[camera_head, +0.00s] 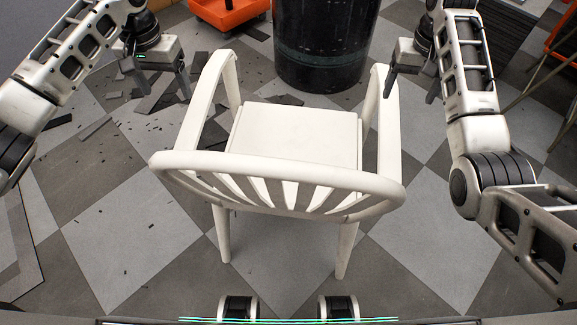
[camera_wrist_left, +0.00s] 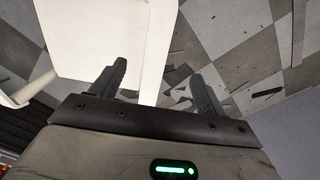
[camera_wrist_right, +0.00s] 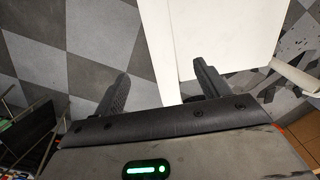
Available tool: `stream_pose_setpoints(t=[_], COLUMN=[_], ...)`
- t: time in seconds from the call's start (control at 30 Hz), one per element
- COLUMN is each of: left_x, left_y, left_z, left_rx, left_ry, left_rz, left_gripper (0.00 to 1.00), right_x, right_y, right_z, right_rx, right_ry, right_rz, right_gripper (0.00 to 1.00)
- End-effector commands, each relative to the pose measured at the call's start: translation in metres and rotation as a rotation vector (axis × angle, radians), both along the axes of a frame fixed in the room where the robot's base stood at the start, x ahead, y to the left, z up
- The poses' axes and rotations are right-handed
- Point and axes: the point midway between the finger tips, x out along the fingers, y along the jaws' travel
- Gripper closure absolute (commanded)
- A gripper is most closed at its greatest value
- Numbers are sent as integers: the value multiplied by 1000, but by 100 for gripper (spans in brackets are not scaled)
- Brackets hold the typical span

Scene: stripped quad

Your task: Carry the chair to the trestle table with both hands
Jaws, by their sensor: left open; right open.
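The white chair (camera_head: 297,133) stands upright on the floor in front of me, its slatted back towards me. My left gripper (camera_head: 167,88) is open and empty near the chair's left armrest (camera_head: 207,95). In the left wrist view this armrest (camera_wrist_left: 157,45) shows between the open fingers, not gripped. My right gripper (camera_head: 411,88) is open near the right armrest (camera_head: 389,130), one finger overlapping it in the head view. In the right wrist view the armrest (camera_wrist_right: 160,45) runs between the fingers, not gripped. I cannot identify the trestle table.
A black drum (camera_head: 325,45) stands just behind the chair. An orange bin (camera_head: 230,12) is at the back left. Dark debris (camera_head: 158,95) litters the floor on the left. Thin legs with an orange part (camera_head: 562,42) show at the right edge. The chequered floor near me is clear.

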Motion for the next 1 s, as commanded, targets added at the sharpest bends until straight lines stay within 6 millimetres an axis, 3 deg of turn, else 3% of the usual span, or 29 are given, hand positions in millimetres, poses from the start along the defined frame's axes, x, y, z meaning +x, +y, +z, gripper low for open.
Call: stream_pose_setpoints(t=[0.17, 0.8, 1.0], left_x=[-1, -1, -1], left_y=[0, 0, 0], left_z=[-16, -136, -155], left_rx=[1, 2, 0], left_ry=[4, 5, 2], left_rz=[1, 1, 0], left_gripper=[25, 25, 25], right_x=[-1, -1, 0], right_y=[0, 0, 0], right_z=[-16, -135, -154], right_rx=[0, 1, 0], right_ry=[5, 5, 1], right_rz=[0, 1, 0], right_gripper=[25, 25, 25])
